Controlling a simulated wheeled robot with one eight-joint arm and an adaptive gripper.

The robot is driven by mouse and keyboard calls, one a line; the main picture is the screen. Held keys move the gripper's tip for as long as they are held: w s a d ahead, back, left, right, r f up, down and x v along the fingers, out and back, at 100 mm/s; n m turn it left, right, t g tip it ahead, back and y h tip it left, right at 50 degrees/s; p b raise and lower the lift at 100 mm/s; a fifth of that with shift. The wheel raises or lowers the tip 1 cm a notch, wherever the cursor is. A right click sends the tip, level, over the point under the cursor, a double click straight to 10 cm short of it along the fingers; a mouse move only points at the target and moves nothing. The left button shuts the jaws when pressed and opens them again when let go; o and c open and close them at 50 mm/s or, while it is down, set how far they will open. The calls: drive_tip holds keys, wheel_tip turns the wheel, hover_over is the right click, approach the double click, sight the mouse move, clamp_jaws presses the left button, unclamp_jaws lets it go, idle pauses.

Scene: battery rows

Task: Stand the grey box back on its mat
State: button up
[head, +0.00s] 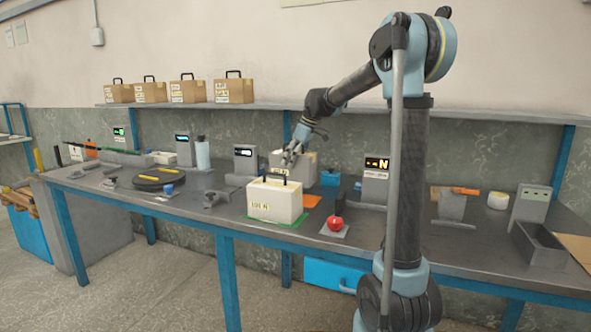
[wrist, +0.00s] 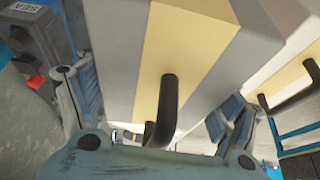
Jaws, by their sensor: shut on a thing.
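The grey box (head: 304,167) is toward the back of the bench in the head view, behind a cream box, which hides its lower part. In the wrist view the grey box (wrist: 118,45), with a yellow band and black handle, fills the space between my fingers. My gripper (head: 292,154) reaches down over it and is shut on it; its fingers also show in the wrist view (wrist: 155,115). I cannot tell whether the box's base touches the bench. I cannot tell which mat is the grey box's.
The cream box (head: 275,202) stands upright on a green mat (head: 290,221) at the front edge. A blue container (head: 330,178) and display stands are close by. A shelf with cardboard boxes (head: 234,91) runs behind.

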sight(305, 154)
drive_tip(key=shift+f, duration=3.55)
drive_tip(key=o, duration=2)
drive_tip(key=v, duration=1.2)
drive_tip(key=shift+s+r, duration=0.1)
